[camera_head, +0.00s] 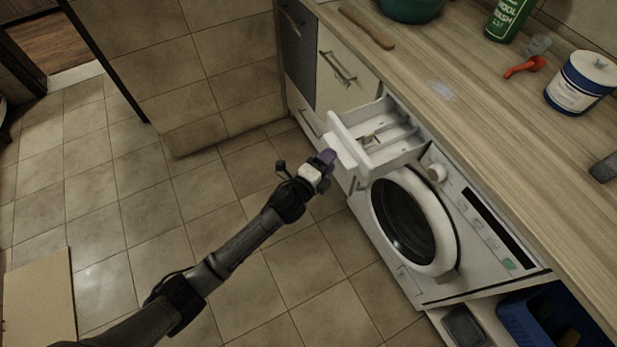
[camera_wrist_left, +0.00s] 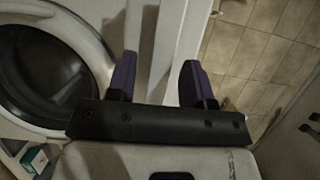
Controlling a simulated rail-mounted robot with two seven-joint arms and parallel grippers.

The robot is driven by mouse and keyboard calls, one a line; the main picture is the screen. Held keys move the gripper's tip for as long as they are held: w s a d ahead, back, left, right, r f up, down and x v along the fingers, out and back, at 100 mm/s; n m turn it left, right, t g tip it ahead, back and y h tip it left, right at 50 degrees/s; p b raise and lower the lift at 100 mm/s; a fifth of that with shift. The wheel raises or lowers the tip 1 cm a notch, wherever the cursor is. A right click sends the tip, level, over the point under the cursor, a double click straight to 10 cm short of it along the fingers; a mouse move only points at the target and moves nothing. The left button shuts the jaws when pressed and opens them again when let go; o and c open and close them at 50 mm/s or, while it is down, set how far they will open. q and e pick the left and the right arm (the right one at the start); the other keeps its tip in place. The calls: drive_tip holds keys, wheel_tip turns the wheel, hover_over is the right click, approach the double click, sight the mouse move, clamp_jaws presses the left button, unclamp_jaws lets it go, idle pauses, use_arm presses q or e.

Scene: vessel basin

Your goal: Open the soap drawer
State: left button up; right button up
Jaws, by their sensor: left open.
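The soap drawer (camera_head: 347,142) is white with several compartments and is pulled out from the upper left of the white washing machine (camera_head: 415,288). My left gripper (camera_head: 328,158) is at the drawer's front panel. In the left wrist view the two purple fingers of my left gripper (camera_wrist_left: 157,78) are apart, with a white panel edge, seemingly the drawer front, running behind and between them. I cannot tell whether either finger touches it. The machine's round door (camera_head: 441,232) is shut, and its rim also shows in the left wrist view (camera_wrist_left: 92,40). My right gripper is not in view.
The wooden countertop (camera_head: 470,140) overhangs the machine. On it are a green bottle (camera_head: 508,18), a white and blue tub (camera_head: 580,82), a red scoop (camera_head: 524,67) and a wooden stick (camera_head: 367,28). A blue crate (camera_head: 512,322) is at lower right. The tiled floor (camera_head: 130,220) is mostly clear.

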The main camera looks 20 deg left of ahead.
use_arm(q)
drive_tip(key=p+v, duration=0.1)
drive_tip(key=v, duration=1.1)
drive_tip(key=shift+w, duration=0.1)
